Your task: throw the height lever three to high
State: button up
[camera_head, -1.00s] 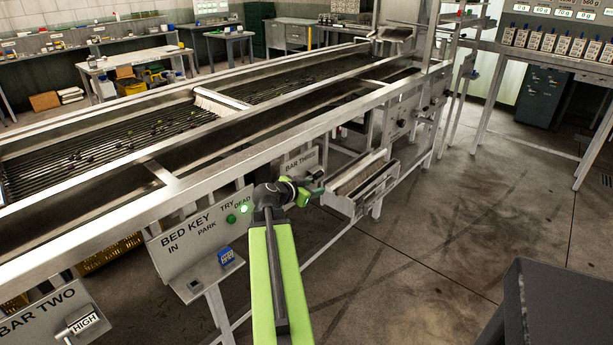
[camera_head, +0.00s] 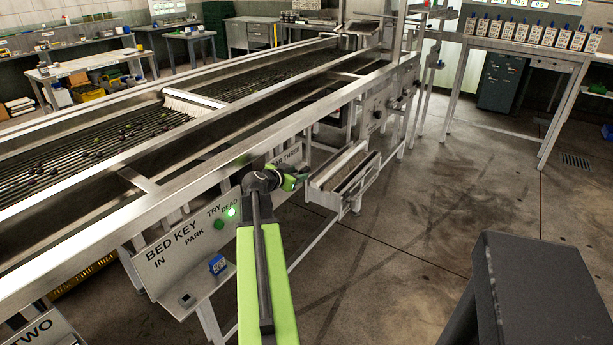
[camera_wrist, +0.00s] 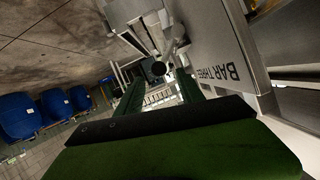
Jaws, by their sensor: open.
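The BAR THREE plate (camera_head: 288,159) is on the near side of the sizer, partly hidden behind my arm. No HIGH label for bar three is readable.
A metal chute (camera_head: 345,175) sticks out just right of my gripper. The BED KEY panel (camera_head: 180,245) with a blue block (camera_head: 217,264) is at the left. Blue bins (camera_wrist: 55,105) show in the wrist view.

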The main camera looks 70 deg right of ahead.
aim_at(309, 170)
jog(key=b+x, duration=0.3)
jog(key=x, duration=0.6)
jog(key=shift+d+f, duration=0.1)
jog(key=shift+d, duration=0.2)
grip_shut()
jog(key=shift+s, duration=0.1)
jog(key=shift+a, duration=0.1)
dwell(0.6)
